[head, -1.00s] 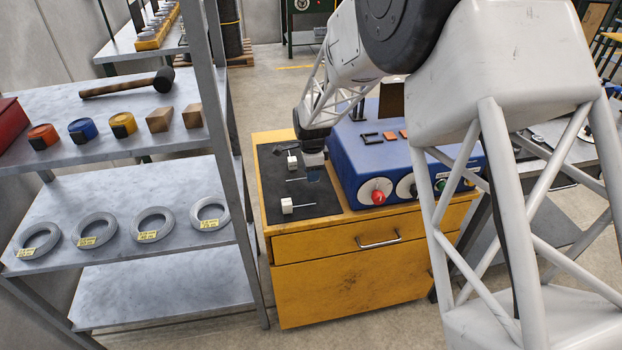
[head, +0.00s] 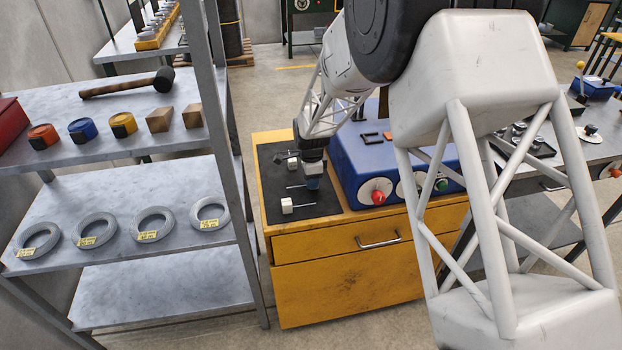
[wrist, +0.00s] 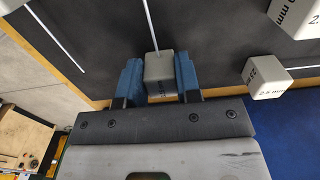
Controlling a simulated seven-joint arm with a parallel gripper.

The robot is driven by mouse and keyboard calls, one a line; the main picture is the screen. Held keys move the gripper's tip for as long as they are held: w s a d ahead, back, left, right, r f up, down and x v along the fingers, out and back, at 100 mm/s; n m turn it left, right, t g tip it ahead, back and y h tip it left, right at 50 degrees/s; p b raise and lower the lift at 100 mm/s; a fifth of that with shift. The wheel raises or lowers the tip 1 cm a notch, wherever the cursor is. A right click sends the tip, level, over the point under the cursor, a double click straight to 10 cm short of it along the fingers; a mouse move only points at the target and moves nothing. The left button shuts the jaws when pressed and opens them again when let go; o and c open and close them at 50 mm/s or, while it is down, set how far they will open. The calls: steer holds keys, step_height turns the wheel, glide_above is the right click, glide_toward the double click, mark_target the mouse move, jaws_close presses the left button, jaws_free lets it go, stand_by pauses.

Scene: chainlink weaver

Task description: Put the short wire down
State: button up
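My gripper (head: 312,183) is over the black mat (head: 272,212) on the yellow cabinet. In the wrist view my gripper (wrist: 160,80) has its blue fingers on both sides of a grey labelled block (wrist: 160,72), and they appear to touch it. A thin light wire (wrist: 151,25) runs from this block away from the gripper; I take it as the short wire. In the head view this wire (head: 298,187) shows left of the fingertips. It is close above or on the mat; I cannot tell whether it touches.
Another white block with a wire (head: 287,206) lies at the mat's front. In the wrist view, grey blocks (wrist: 267,78) lie to the right and another wire (wrist: 56,36) to the left. A blue machine (head: 350,160) stands right of the mat. A metal shelf (head: 120,205) stands left.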

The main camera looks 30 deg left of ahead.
steer(key=o, duration=0.5)
steer(key=shift+c, duration=0.2)
steer(key=shift+r, duration=0.2)
step_height(320, 180, up, 12)
stand_by(0.3)
stand_by(0.4)
stand_by(0.5)
